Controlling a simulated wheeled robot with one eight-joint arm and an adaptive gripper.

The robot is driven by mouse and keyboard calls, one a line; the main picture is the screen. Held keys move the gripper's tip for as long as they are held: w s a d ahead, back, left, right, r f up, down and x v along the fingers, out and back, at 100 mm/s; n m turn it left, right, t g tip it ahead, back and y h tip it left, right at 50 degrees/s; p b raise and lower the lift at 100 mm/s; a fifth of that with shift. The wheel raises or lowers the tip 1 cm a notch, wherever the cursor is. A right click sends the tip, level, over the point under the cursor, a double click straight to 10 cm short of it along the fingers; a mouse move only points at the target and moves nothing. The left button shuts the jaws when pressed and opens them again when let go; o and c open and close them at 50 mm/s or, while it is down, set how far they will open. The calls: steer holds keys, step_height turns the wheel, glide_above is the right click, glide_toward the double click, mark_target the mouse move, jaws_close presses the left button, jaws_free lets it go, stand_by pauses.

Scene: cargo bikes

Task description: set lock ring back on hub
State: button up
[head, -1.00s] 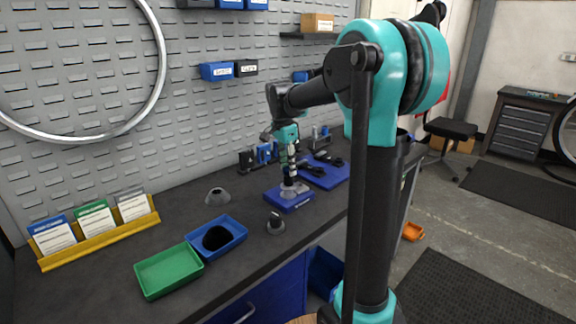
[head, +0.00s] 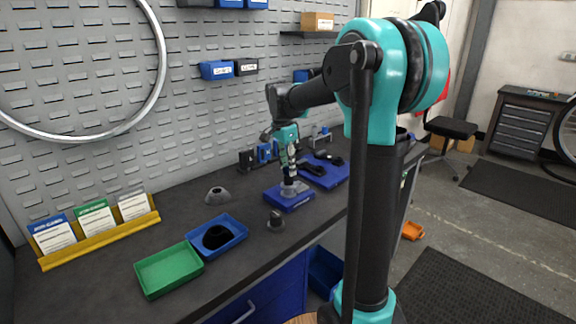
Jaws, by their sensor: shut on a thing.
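My gripper (head: 289,172) points straight down over a blue block (head: 284,201) on the dark workbench. A grey hub-like part (head: 296,188) sits on that block, right under my fingertips. My gripper is shut on a small dark piece at the top of this part, most likely the lock ring. The piece is too small and too covered by the fingers to show its outline. I cannot tell whether it touches the hub or is a little above it.
A blue tray (head: 235,228) with a black thing (head: 217,237) and an empty green tray (head: 168,270) stand left. A grey cone (head: 216,195) and a dark knob-like part (head: 275,221) stand near the block. A blue mat (head: 334,176) with dark tools lies behind right.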

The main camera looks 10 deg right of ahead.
steer(key=shift+f, duration=0.3)
stand_by(0.5)
steer(key=o, duration=1)
